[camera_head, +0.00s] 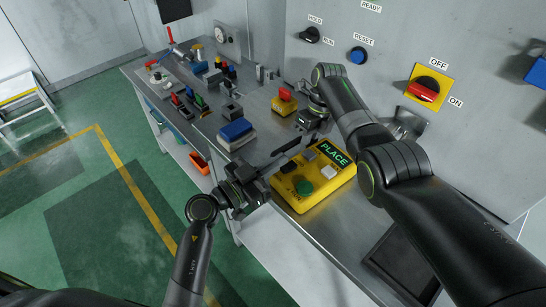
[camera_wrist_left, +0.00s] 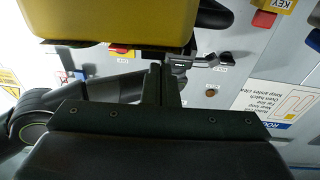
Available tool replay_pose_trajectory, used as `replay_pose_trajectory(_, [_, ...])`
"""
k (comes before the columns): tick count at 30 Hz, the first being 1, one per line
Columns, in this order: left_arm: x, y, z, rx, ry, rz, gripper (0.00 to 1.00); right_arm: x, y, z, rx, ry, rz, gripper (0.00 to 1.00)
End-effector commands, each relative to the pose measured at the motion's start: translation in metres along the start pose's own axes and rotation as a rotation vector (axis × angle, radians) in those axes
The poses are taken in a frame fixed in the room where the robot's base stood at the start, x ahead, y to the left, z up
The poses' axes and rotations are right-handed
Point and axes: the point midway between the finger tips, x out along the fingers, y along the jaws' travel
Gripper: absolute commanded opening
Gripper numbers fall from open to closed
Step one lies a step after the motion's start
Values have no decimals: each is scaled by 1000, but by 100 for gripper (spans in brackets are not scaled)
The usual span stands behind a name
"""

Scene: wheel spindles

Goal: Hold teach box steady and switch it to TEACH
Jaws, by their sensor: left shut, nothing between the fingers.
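The teach box, a yellow box (camera_head: 322,190) with a screen reading PLACE, a green button and small dark and pale controls, lies on the metal bench in the head view. My left gripper (camera_head: 292,147) is at its left and upper-left edge, with its thin fingers shut and empty. I cannot tell whether they touch the box. In the left wrist view the shut fingers (camera_wrist_left: 161,85) point toward a yellow body (camera_wrist_left: 110,20) at the top, probably the box. My right gripper (camera_head: 309,114) is above the bench beyond the box; its fingers are hard to make out.
A small yellow box with a red button (camera_head: 285,102) stands near my right gripper. A blue-topped block (camera_head: 236,132) and several small parts lie farther back. The wall panel carries a red OFF/ON switch (camera_head: 422,92) and a blue RESET button (camera_head: 358,56). A dark flat panel (camera_head: 402,262) lies at the front right.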

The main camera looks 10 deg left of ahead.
Motion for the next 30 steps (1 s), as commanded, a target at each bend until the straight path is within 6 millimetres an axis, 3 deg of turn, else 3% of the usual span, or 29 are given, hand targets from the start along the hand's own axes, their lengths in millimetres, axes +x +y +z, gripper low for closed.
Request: replay_pose_trajectory(30, [-12, 1, 16, 2, 90, 8, 0, -1, 0, 0, 0, 0, 0, 0])
